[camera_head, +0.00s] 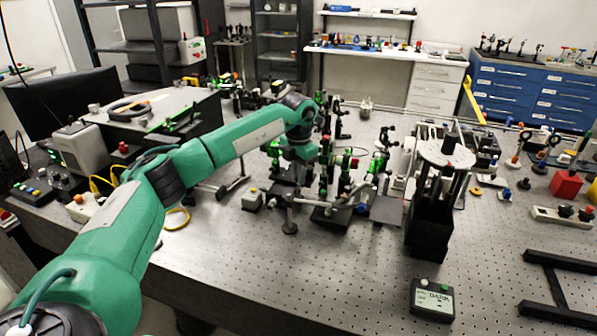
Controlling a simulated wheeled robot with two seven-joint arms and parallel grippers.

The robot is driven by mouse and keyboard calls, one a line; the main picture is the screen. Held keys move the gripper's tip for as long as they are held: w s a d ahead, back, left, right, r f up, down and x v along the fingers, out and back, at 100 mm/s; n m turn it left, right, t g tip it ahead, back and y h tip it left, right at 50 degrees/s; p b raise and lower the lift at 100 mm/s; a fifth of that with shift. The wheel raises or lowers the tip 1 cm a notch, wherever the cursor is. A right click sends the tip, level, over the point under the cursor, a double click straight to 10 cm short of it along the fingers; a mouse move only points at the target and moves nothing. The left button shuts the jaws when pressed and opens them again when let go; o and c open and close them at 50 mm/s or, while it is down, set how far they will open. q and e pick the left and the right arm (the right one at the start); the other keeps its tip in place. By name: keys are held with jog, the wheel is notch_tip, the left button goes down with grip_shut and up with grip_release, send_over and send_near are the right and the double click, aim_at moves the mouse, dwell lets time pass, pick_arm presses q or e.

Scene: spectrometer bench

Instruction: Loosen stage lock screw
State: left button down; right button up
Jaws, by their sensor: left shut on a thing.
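My left arm reaches in from the lower left to the crowded group of optical mounts at the middle of the perforated bench (340,285). My left gripper (300,176) points down among the mounts and is shut on a small part there, which looks to be the stage lock screw. The screw itself is hidden by the gripper and too small to make out. A dark flat stage plate (330,216) lies just in front and to the right of the gripper. My right gripper is not in view.
A tall black stand with a round pale top (445,152) rises right of the mounts. A handheld display box (432,300) and a black frame (560,290) lie at the front right. A small box with a button (252,200) stands left of the gripper. The front middle of the bench is clear.

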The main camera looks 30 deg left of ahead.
pick_arm(q)
jog(key=shift+r+n, duration=0.1)
jog(key=shift+n, duration=0.5)
jog(key=n+p, duration=0.1)
jog(key=n, duration=0.3)
jog(key=shift+n, duration=0.3)
jog(key=n+p, duration=0.1)
jog(key=n, duration=0.7)
jog(key=shift+n+p, duration=0.3)
jog(key=shift+p, duration=0.1)
jog(key=shift+a+n, duration=0.1)
jog(key=shift+n, duration=1)
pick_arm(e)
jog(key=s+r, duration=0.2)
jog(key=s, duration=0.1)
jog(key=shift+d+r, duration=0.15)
pick_arm(q)
jog(key=shift+n, duration=0.4)
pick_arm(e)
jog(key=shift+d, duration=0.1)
pick_arm(q)
jog(key=c, duration=1.4)
grip_release()
